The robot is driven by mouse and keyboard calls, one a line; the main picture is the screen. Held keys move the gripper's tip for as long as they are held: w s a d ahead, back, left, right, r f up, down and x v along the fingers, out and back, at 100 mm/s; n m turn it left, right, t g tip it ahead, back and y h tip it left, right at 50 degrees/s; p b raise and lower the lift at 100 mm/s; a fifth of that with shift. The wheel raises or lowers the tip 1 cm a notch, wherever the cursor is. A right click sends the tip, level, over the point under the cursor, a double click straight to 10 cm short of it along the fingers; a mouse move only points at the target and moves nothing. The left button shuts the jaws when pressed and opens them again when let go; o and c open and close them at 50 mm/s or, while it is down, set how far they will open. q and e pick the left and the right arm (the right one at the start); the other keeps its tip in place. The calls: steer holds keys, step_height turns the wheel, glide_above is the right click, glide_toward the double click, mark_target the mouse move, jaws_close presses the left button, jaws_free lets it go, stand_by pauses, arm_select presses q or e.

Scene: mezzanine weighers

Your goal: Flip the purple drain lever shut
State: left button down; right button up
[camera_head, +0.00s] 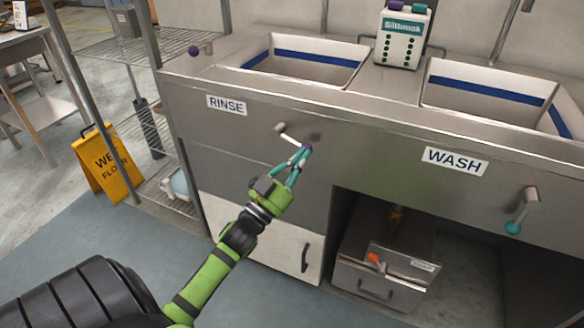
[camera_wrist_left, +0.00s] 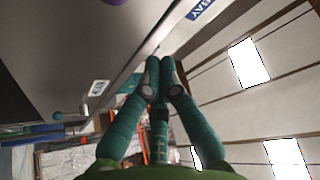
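The purple knob (camera_head: 306,148) ends a pale metal drain lever (camera_head: 291,134) on the steel sink front, below and right of the RINSE sign. The lever slants down to the right from its mount. My left gripper (camera_head: 303,152) has its teal fingertips right at the knob in the head view; I cannot tell whether they touch. In the left wrist view the fingers (camera_wrist_left: 157,66) come together at the tips, with nothing seen between them. A purple piece (camera_wrist_left: 116,2), probably this knob, is cut off by that view's top edge. My right gripper is not in view.
A teal-knobbed lever (camera_head: 513,227) hangs below the WASH sign (camera_head: 454,161). A white cabinet door (camera_head: 275,245) and an open bay lie below. A yellow wet-floor sign (camera_head: 107,163) stands left.

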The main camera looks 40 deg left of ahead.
mark_target(293, 142)
arm_select(q)
steer(key=w, duration=0.1)
steer(key=w+a, duration=0.1)
steer(key=w, duration=0.1)
steer(key=w+a+f, duration=0.1)
steer(key=shift+w+f+b, duration=0.1)
steer(key=shift+w+b, duration=0.25)
steer(key=shift+w, duration=0.05)
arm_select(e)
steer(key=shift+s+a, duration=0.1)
arm_select(q)
steer(key=shift+f+m+g+h, duration=0.35)
steer(key=shift+m+h, duration=0.25)
steer(key=shift+m, duration=0.2)
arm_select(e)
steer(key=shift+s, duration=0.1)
